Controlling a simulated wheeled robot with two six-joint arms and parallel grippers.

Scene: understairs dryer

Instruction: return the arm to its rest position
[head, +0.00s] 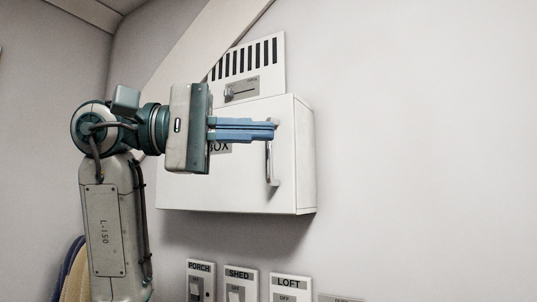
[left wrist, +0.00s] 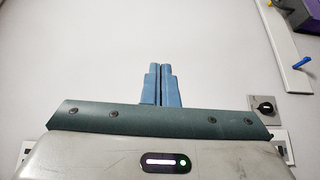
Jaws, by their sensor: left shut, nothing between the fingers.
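My left gripper (head: 272,131) reaches in from the left in the head view, in front of a white wall box. Its two blue fingers lie close together and hold nothing. In the head view the fingertips overlap the upper part of the box's handle; I cannot tell whether they touch it. In the left wrist view the shut fingers (left wrist: 161,68) point at a bare pale surface. My right gripper is not in view.
The white box (head: 240,185), lettered "BOX", is closed and has a vertical metal handle (head: 272,170). A vented panel with a slider (head: 241,88) is above it. Switches labelled PORCH (head: 200,280), SHED (head: 238,285) and LOFT (head: 290,284) are below. The right wall is bare.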

